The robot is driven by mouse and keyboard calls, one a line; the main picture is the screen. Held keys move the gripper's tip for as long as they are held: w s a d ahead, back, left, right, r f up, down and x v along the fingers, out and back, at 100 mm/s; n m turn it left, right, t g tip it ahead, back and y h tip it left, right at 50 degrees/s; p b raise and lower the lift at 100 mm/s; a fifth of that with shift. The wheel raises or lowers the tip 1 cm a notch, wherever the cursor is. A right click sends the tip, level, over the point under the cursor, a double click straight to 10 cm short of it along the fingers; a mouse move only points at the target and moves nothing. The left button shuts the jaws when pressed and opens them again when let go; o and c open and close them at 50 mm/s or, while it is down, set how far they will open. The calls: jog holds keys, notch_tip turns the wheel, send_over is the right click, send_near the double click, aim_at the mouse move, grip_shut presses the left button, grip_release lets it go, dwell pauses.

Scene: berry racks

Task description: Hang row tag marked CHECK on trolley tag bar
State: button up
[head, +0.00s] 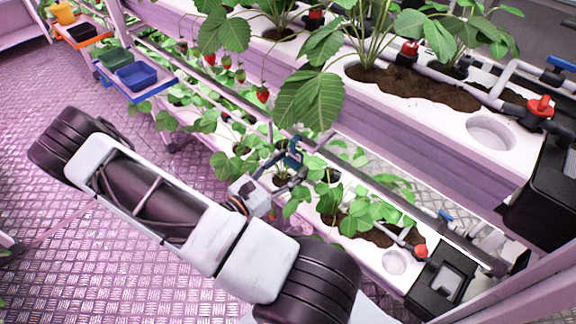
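My gripper (287,168) is small in the head view, among the leaves of the lower berry row in the middle of the picture. Its dark fingers are hard to separate from the plants and rail behind. A small dark teal piece shows at the fingertips; I cannot tell whether it is a tag or part of the gripper. No marking CHECK is readable anywhere. A trolley with a blue-edged shelf (150,91) and an orange-edged shelf (88,42) stands at the upper left, far from my gripper. I cannot make out its tag bar.
The upper white planting trough (420,105) runs across the upper right, with hanging strawberries (262,95). The lower trough (372,262) lies below it. A green bin (113,60) and a blue bin (137,76) sit on the trolley. The metal floor (60,110) at left is clear.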

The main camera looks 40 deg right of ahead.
jog(key=c, duration=0.9)
jog(key=shift+r, duration=0.1)
jog(key=shift+c, duration=0.2)
jog(key=shift+r, duration=0.1)
jog(key=shift+r+p, duration=0.85)
jog(key=shift+p, duration=0.05)
jog(key=shift+a, duration=0.1)
jog(key=a, duration=0.6)
jog(key=shift+s+a, duration=0.25)
jog(key=shift+a, duration=0.15)
